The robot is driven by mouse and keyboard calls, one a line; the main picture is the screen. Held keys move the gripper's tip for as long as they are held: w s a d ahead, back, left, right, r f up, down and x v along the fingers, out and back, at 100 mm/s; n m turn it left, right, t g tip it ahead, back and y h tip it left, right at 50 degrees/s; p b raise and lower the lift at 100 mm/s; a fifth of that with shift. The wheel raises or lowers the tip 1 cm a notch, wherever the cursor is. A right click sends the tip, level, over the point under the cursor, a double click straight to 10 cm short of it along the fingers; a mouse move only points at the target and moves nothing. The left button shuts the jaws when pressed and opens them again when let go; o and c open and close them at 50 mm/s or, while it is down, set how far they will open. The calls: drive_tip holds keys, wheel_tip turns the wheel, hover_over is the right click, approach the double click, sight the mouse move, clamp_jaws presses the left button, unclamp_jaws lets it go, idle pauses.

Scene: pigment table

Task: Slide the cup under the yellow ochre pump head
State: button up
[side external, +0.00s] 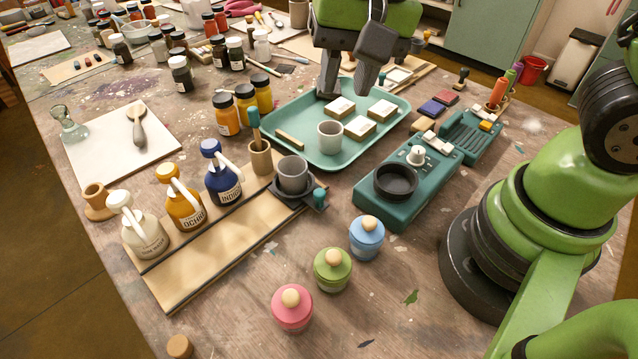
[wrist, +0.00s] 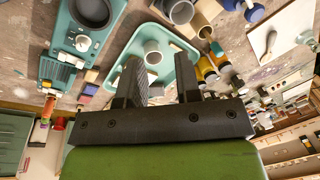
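A grey cup (side external: 292,173) stands upright on a dark carriage (side external: 296,195) with a small teal knob (side external: 320,196), at the right end of a wooden rail (side external: 225,255). The cup also shows at the top of the wrist view (wrist: 181,11). The ochre pump bottle (side external: 186,212), with a yellow body and white spout, stands behind the rail between a white bottle (side external: 145,238) and a blue indigo bottle (side external: 222,182). The cup is right of all three. My gripper (side external: 347,88) is open and empty above the far part of the teal tray, away from the cup; its fingers show apart in the wrist view (wrist: 163,82).
The teal tray (side external: 385,122) holds a pale cup (side external: 329,136) and several labelled blocks. A wooden holder (side external: 260,158) with a brush stands beside the cup. A teal scale (side external: 370,205) is to the right. Pink, green and blue lidded jars stand in front.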

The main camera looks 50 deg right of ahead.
drive_tip(key=m+g+h, duration=0.1)
drive_tip(key=g, duration=0.1)
approach(319, 192)
wheel_tip(319, 192, down, 9)
drive_tip(key=shift+c, duration=0.2)
clamp_jaws()
